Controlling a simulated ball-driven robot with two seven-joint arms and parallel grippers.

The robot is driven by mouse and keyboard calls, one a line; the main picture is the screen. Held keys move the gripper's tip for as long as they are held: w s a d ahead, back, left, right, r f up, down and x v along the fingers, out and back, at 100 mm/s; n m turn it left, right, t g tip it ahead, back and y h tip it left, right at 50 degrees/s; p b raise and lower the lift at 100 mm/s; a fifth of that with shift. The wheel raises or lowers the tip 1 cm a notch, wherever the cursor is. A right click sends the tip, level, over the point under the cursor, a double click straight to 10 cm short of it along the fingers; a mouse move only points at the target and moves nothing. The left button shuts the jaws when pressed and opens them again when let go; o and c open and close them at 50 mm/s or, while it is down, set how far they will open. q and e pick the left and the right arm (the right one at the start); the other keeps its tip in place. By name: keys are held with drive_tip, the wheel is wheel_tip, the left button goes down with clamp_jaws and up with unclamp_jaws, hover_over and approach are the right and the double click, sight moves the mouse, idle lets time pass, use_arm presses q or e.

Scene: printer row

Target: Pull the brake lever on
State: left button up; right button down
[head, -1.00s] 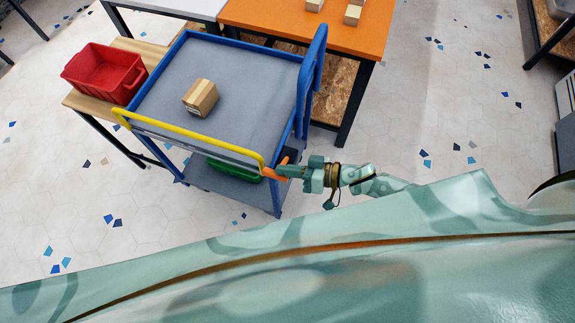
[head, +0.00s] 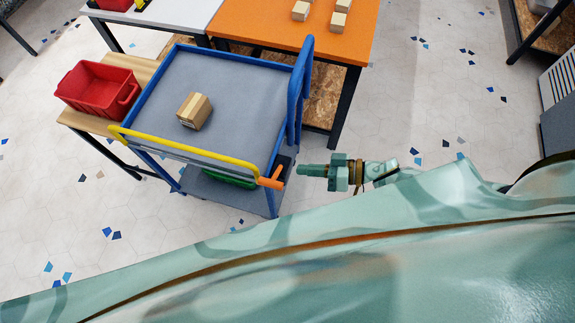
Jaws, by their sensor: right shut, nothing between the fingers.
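The brake lever is an orange handle (head: 272,179) at the right end of the yellow bar (head: 190,149) on the blue cart (head: 230,95). It points out to the right and slightly up. My right gripper (head: 300,170) is just right of the lever, shut and empty, with a small gap between its fingertips and the lever. My left gripper is not in view.
A cardboard box (head: 194,110) lies on the cart's grey top. A green bin (head: 230,179) sits on its lower shelf. A red crate (head: 98,90) stands on a wooden bench at left. An orange table (head: 300,38) with boxes stands behind.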

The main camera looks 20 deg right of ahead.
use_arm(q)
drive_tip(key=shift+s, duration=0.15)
use_arm(e)
drive_tip(key=v, duration=0.3)
drive_tip(key=shift+d, duration=0.15)
idle(0.3)
